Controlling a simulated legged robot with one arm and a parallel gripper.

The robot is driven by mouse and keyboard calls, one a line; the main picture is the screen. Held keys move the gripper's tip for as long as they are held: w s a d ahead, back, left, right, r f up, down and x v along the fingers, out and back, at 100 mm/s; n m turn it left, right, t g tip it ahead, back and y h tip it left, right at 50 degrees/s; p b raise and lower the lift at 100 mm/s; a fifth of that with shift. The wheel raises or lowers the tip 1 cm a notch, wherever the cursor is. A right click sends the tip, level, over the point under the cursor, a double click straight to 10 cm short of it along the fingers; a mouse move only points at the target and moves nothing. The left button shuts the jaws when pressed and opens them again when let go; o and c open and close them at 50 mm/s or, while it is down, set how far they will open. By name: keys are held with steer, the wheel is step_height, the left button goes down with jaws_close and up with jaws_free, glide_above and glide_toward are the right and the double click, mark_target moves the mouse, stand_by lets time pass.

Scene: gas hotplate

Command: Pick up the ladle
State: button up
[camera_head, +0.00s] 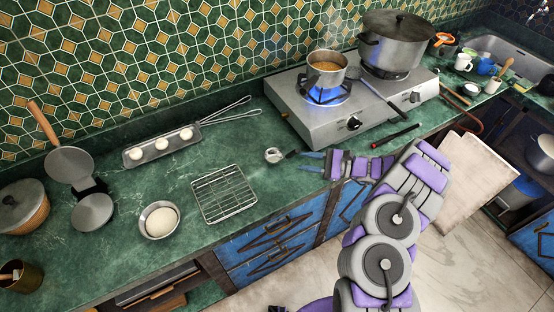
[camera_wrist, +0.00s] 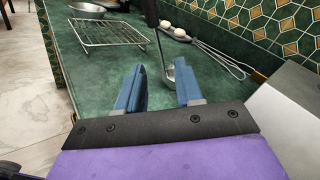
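Ahead of my gripper (camera_head: 303,162), a small utensil with a round metal bowl (camera_head: 273,155) and a dark part is on the green counter. In the wrist view it looks like a ladle (camera_wrist: 170,72), with a long dark handle running up from its bowl. Its bowl shows in the gap between my blue fingers (camera_wrist: 160,92), beyond their tips; I see no grip on it. My gripper is open and empty. Another long-handled utensil (camera_head: 386,93) lies on the hotplate, its round end by the small pot. I cannot be sure which one the task means.
A wire rack (camera_head: 224,194) and a bowl (camera_head: 159,221) stand left of the utensil, with an egg tray (camera_head: 162,147) behind. The gas hotplate (camera_head: 330,122) has a lit burner under a small pot (camera_head: 326,69) and holds a large lidded pot (camera_head: 393,47).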

steer(key=shift+w+a+f+b, duration=0.15)
steer(key=shift+a+b, duration=0.4)
steer(key=shift+a, duration=1.7)
steer(key=shift+w+a+f+b, duration=0.15)
steer(key=shift+a+b, duration=0.4)
steer(key=shift+a, duration=1.65)
steer(key=shift+d+r, duration=0.2)
steer(key=shift+d, duration=0.55)
steer(key=c, duration=0.6)
steer(key=shift+a, duration=0.6)
jaws_close()
